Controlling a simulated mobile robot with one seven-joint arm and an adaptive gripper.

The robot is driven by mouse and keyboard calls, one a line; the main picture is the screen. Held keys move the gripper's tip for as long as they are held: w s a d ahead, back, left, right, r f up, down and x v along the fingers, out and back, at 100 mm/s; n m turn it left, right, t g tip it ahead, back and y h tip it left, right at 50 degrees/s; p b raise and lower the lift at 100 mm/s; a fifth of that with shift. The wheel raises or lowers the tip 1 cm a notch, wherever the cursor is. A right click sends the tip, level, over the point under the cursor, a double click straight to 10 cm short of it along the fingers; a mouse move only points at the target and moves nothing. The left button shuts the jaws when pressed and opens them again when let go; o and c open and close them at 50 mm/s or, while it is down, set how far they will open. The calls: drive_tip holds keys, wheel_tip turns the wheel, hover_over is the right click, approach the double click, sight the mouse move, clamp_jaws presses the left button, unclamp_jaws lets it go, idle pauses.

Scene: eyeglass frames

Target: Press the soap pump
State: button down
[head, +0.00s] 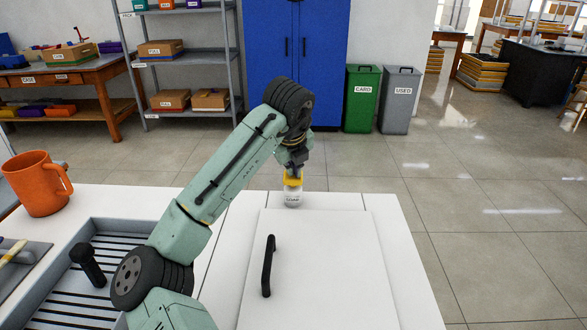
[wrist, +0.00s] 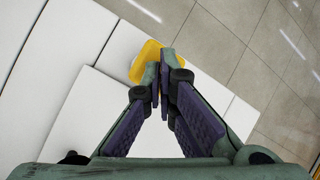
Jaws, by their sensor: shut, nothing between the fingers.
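The soap pump is a small white bottle (head: 292,196) with a "SOAP" label and a yellow pump head (head: 293,179). It stands upright near the far edge of the white counter in the head view. My gripper (head: 296,164) points down right above the pump head, and its tips appear at or very near the yellow top. In the wrist view the yellow pump head (wrist: 146,62) shows beside and below the closed fingertips (wrist: 164,75). The fingers are shut with nothing between them. I cannot tell whether they touch the pump. The bottle body is hidden in the wrist view.
A raised white panel with a black handle (head: 268,265) lies on the counter in front of the bottle. An orange mug (head: 37,184) and a grey slatted tray (head: 65,262) are at left. Beyond the counter's far edge is open tiled floor.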

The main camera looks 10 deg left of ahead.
sight(292, 178)
drive_tip(key=shift+r+p, duration=2.7)
drive_tip(key=shift+r, duration=0.65)
drive_tip(key=shift+f, duration=0.1)
